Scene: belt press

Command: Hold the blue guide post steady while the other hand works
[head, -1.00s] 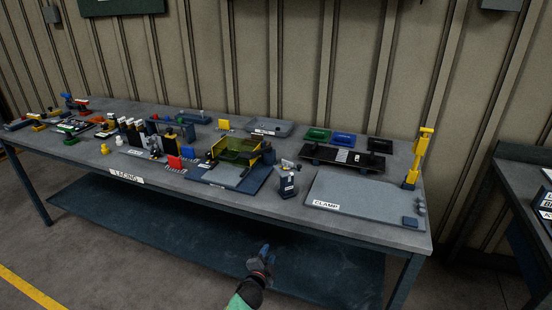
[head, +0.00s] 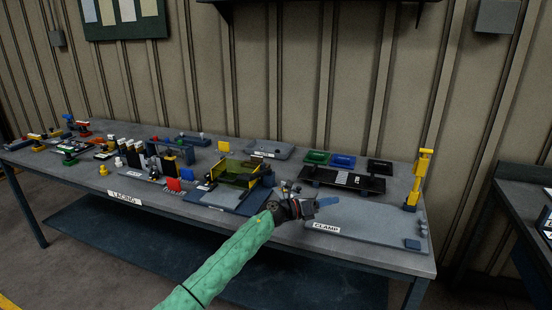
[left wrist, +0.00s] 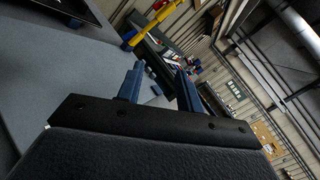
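My left gripper (head: 328,202) is over the left part of the grey board labelled CLAMP (head: 370,222), fingers pointing right. In the left wrist view its two blue fingers (left wrist: 158,88) stand apart with nothing held between them. A blue upright (head: 189,156) stands in the crowded area behind the LACING label; it is too small to tell whether it is the guide post. No other clear blue post shows. A small dark device (head: 288,189) is partly hidden behind my left wrist. My right gripper is in neither current view.
A yellow post (head: 418,180) stands at the CLAMP board's right edge, with a low blue block (head: 412,244) in front. A black tray (head: 342,181) and green, blue and black bins lie behind. A yellow guard (head: 236,172) stands left. Most of the CLAMP board is bare.

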